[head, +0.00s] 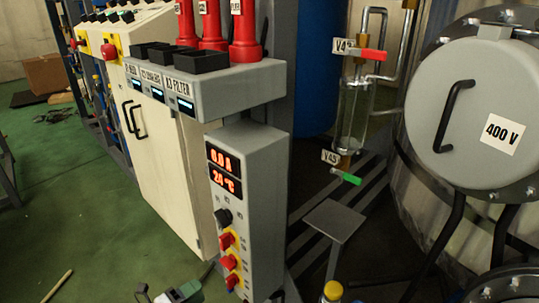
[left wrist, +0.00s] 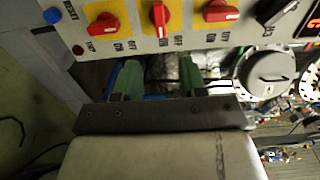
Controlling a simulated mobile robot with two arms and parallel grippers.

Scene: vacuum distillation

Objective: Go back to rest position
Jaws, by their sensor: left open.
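My left gripper (head: 186,289) shows at the bottom of the head view, just left of the grey control box (head: 247,180). In the left wrist view the left gripper (left wrist: 160,80) has its two green-padded fingers apart, with nothing between them. Its fingers point towards the area below a panel with red rotary switches on yellow plates (left wrist: 158,16). I cannot tell whether the gripper touches anything. My right gripper is in neither view.
Red switches (head: 230,262) and a black knob (head: 223,217) stick out from the control box. A cabinet (head: 160,150) stands to the left. Valves V43 (head: 372,54) and V45 (head: 346,177), and a 400 V vessel (head: 470,95), stand right. Green floor (head: 70,190) is mostly open at left.

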